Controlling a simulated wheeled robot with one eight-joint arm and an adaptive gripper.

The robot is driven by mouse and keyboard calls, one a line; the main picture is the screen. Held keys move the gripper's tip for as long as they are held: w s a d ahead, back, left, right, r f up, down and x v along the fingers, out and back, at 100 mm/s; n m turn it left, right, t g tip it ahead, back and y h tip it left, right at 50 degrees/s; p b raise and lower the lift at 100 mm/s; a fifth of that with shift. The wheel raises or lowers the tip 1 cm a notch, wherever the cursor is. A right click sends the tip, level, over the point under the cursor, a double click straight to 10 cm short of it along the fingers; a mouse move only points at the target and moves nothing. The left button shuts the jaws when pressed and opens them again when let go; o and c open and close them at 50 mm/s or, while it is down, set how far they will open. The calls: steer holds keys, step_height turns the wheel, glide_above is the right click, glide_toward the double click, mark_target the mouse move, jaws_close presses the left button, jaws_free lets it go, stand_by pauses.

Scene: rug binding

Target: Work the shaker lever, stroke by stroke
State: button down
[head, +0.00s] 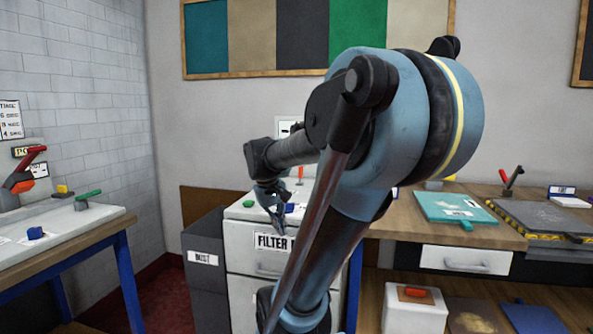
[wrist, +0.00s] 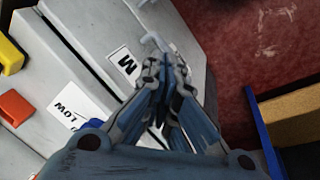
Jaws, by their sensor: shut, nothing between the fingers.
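My gripper (head: 275,215) is in front of the top of a pale grey filter cabinet (head: 240,238), pointing down. Its fingers are together and empty; in the wrist view my gripper (wrist: 165,78) is beside the cabinet's labelled front (wrist: 125,65). A red-tipped upright piece (head: 299,173) stands at the back of the cabinet top, partly behind my arm. A green knob (head: 249,203) and a blue piece (head: 290,208) are also there. I cannot tell which part is the shaker lever. A pale hooked handle (wrist: 153,43) shows just past my fingertips; contact is unclear.
A dark bin (head: 203,275) stands left of the cabinet. A bench with a red lever (head: 30,168) is at the far left. A wooden workbench (head: 400,228) is at the right. In the wrist view, red floor (wrist: 235,45) lies open beside the cabinet.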

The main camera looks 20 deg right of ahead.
steer(key=w+d+r+g+h, duration=0.15)
steer(key=w+d+r, duration=0.3)
steer(key=w, duration=0.75)
steer(key=w+d+r+h, duration=0.3)
steer(key=w+d+r, duration=0.15)
steer(key=w, duration=0.65)
steer(key=w+d+r+g+h, duration=0.15)
steer(key=w+d+r, duration=0.35)
steer(key=w, duration=0.7)
steer(key=w+d+f+g+h, duration=0.1)
steer(key=w+f+h, duration=0.1)
steer(key=w, duration=0.6)
steer(key=w+d+f+h, duration=0.2)
steer(key=w+f, duration=0.1)
steer(key=w, duration=0.6)
steer(key=w+d+f+g+h, duration=0.1)
steer(key=w+f+h, duration=0.2)
steer(key=w, duration=0.6)
steer(key=shift+w+d+g, duration=0.15)
steer(key=shift+d+g, duration=0.15)
steer(key=shift+w+f+m, duration=0.3)
steer(key=shift+f, duration=0.2)
steer(key=shift+d, duration=0.1)
